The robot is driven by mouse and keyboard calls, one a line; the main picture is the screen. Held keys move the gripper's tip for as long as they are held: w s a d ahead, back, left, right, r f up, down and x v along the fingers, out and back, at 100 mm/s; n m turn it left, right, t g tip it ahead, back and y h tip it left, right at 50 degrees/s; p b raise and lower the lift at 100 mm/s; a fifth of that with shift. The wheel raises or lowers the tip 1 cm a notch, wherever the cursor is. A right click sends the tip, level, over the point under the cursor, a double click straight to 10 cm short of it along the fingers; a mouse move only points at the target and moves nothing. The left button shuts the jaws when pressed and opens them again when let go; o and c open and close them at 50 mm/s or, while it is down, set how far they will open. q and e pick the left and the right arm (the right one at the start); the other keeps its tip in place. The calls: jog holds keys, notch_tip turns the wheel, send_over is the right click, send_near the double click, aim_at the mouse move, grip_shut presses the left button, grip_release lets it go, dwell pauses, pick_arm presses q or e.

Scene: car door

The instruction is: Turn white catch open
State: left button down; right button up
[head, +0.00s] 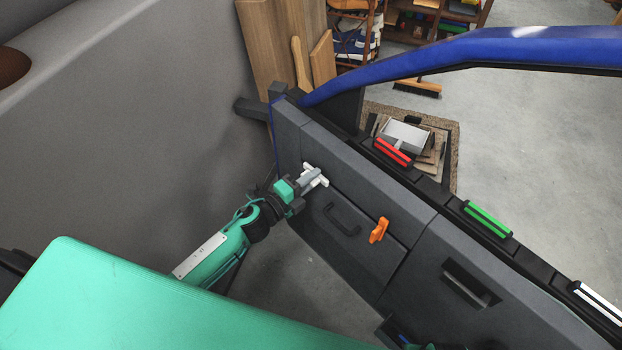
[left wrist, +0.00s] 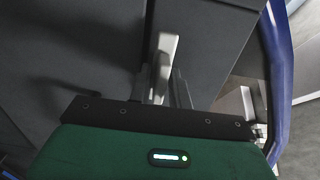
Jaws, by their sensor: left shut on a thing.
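The white catch (head: 315,173) is on the inner face of the dark grey car door (head: 365,190), near its far left end. It shows as a pale bar in the left wrist view (left wrist: 167,48). My left gripper (head: 306,181) is at the catch and shut on it, and its fingers hide part of it. In the left wrist view the two dark fingers (left wrist: 164,88) stand on either side of the white piece. A bit of green at the bottom of the head view may be part of my right arm; its gripper cannot be made out.
An orange catch (head: 379,230) and a black handle (head: 342,219) are on the door panel right of the white catch. Red (head: 393,153), green (head: 488,218) and white (head: 598,303) strips line the door's top edge. The blue window frame (head: 480,48) arches above.

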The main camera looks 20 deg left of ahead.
jog(key=shift+w, duration=0.2)
pick_arm(q)
jog(key=c, duration=1.5)
grip_release()
pick_arm(e)
jog(key=shift+w, duration=0.15)
jog(key=shift+f, duration=0.1)
